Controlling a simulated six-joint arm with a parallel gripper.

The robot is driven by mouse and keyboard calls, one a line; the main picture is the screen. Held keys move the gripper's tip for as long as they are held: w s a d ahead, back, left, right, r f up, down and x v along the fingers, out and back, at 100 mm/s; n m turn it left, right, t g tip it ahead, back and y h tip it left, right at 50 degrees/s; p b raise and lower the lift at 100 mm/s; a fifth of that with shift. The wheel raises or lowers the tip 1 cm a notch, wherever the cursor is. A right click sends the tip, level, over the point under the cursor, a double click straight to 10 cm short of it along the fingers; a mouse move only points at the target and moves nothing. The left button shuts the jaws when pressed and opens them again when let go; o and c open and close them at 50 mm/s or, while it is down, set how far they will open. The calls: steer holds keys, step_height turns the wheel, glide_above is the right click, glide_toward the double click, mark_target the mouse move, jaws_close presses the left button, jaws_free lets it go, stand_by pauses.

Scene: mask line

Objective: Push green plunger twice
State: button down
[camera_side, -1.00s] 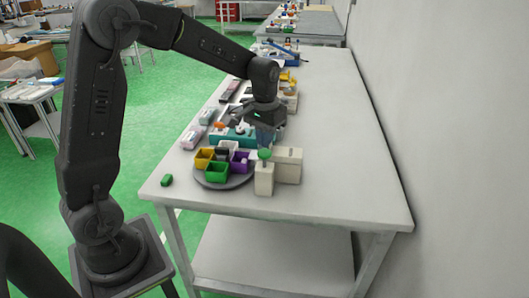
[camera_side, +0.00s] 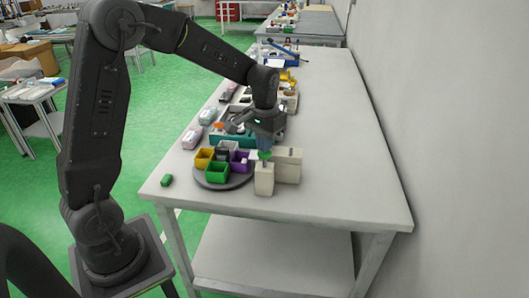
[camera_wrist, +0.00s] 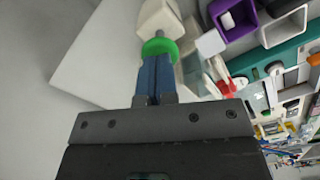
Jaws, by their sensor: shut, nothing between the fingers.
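The green plunger (camera_side: 264,155) sits on top of a cream dispenser block (camera_side: 264,180) near the front of the table. My gripper (camera_side: 265,145) points down right above the plunger, its fingers shut with nothing between them. In the wrist view, the blue fingertips (camera_wrist: 155,66) meet the edge of the green plunger (camera_wrist: 159,47), with a grey stem and the cream block (camera_wrist: 158,16) beyond it. The fingertips appear to touch the plunger's top; the exact contact is partly hidden.
A taller cream box (camera_side: 288,165) stands right of the dispenser. A round grey tray (camera_side: 222,186) with yellow, green, purple and other bins is to its left. The table's right side (camera_side: 350,170) is clear.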

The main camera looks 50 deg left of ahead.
steer(key=shift+f, duration=1.65)
steer(key=shift+r, duration=2.45)
steer(key=shift+r, duration=2.55)
